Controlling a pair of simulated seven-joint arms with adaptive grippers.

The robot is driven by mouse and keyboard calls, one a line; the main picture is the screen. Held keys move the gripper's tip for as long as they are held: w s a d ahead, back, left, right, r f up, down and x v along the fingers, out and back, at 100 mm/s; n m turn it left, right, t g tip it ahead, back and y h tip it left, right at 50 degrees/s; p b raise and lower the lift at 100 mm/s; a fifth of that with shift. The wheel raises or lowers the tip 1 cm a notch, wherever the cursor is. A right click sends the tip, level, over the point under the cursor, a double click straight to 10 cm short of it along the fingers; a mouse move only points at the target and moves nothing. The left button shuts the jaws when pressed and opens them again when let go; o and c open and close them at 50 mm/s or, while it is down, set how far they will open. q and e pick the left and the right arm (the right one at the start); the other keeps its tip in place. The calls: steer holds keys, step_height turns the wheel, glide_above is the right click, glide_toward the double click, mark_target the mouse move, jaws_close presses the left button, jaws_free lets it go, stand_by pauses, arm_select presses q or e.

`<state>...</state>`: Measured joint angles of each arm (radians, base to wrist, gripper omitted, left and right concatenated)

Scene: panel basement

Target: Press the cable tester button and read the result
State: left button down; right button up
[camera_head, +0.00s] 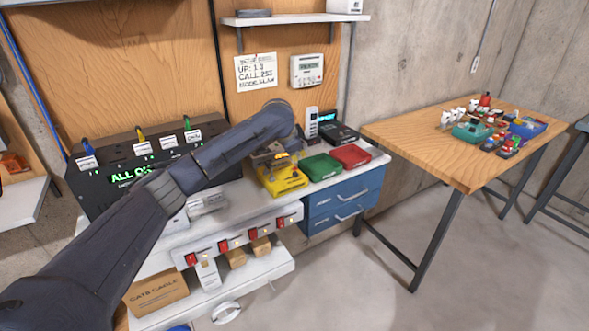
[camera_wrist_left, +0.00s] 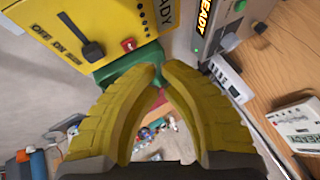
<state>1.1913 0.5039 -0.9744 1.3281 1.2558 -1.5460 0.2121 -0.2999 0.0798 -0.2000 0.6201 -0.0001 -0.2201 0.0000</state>
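A yellow box (camera_head: 284,183) sits on the white bench. In the left wrist view the yellow box (camera_wrist_left: 85,28) shows an OFF/ON lever, a small red button (camera_wrist_left: 128,45) and a label partly reading "READY". My left gripper (camera_head: 272,158) is over the yellow box, mostly behind my forearm. Its yellow fingers (camera_wrist_left: 160,70) are empty, their tips almost together and just below the red button in the picture; contact cannot be told. A black unit (camera_head: 95,190) with several labelled cables shows green text starting "ALL O"; my arm hides part. Which box is the tester is not clear.
A green box (camera_head: 320,167) and a red box (camera_head: 351,156) sit right of the yellow box. A grey device (camera_wrist_left: 205,25) with a lit "READY" screen is close to the left gripper. A wooden table (camera_head: 425,140) with clutter stands at right, beyond open floor.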

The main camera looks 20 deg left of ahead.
arm_select(q)
steer(key=shift+f, duration=0.65)
steer(key=shift+f, duration=0.15)
stand_by(1.1)
steer(key=shift+f, duration=0.3)
steer(key=shift+f, duration=0.4)
stand_by(1.1)
steer(key=shift+r, duration=0.8)
steer(key=shift+r, duration=0.1)
steer(key=shift+r, duration=2.45)
